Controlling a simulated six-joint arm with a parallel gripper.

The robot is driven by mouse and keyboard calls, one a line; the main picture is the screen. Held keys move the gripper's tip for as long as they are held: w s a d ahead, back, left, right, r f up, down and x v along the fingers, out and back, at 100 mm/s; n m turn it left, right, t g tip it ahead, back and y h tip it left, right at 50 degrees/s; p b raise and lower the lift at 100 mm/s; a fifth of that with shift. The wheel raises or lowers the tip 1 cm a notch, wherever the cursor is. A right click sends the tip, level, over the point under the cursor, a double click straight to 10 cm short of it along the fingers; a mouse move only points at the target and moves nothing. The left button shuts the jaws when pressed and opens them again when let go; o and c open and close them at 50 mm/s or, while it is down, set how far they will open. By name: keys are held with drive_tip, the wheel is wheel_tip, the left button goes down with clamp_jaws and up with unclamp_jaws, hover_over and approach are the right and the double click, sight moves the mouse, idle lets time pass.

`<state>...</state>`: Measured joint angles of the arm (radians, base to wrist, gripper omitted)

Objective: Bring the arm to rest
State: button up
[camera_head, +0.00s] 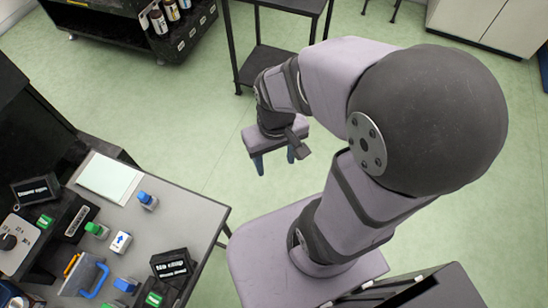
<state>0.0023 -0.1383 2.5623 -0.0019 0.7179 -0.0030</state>
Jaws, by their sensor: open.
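My gripper (275,163) hangs at the end of my bent arm, over the green floor to the right of the grey table (180,225). Its two blue-grey fingers are spread apart with nothing between them. It is clear of the table edge and touches nothing that I can see. On the table stand a blue-capped bottle (147,201), a green-capped bottle (97,230) and, near the front, another blue-capped bottle (125,285).
A white pad (110,178), a white box with a blue arrow (121,242), a blue-handled item (88,276) and black labelled boxes (172,266) crowd the table. A black shelf stand (268,60) is behind my gripper. Open floor lies around the gripper.

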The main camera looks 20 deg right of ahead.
wheel_tip(320, 180, up, 4)
drive_tip(key=p, duration=0.4)
idle(3.6)
